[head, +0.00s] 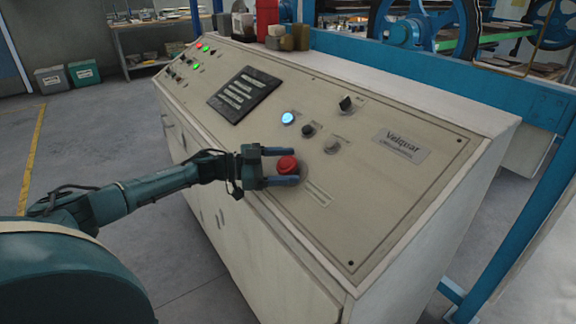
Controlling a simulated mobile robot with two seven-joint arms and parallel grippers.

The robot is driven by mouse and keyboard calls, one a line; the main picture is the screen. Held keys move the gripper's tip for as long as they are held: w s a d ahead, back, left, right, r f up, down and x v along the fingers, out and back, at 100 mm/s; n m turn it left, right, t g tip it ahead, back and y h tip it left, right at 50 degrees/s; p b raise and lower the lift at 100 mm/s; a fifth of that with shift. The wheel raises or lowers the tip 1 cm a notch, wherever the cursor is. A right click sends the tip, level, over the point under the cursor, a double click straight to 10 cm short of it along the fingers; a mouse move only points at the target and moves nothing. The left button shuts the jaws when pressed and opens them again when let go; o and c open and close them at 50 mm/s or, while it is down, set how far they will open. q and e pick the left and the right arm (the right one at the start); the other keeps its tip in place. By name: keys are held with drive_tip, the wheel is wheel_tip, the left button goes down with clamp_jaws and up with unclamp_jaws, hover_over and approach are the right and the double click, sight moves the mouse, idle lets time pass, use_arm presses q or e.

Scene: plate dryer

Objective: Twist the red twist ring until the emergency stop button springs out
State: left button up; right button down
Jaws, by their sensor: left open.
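The red emergency stop button (287,165) with its twist ring sits on the sloped front panel of the beige control console (400,215). My left gripper (284,166) is at the button, with one finger on its far side and one on its near side. The jaws are open around the red head, and I cannot tell whether either finger touches it. The button's base and the edge of the ring are partly hidden by the fingers. My right gripper is not in view.
Close to the button are a lit blue button (288,118), a small black knob (308,130) and a black selector switch (346,103). A dark display plate (243,94) lies farther left. Jars (281,38) stand on the console's top, with blue machinery (405,30) behind.

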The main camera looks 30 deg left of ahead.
use_arm(q)
drive_tip(key=b+v, duration=0.1)
drive_tip(key=v, duration=1.1)
drive_tip(key=shift+s, duration=0.2)
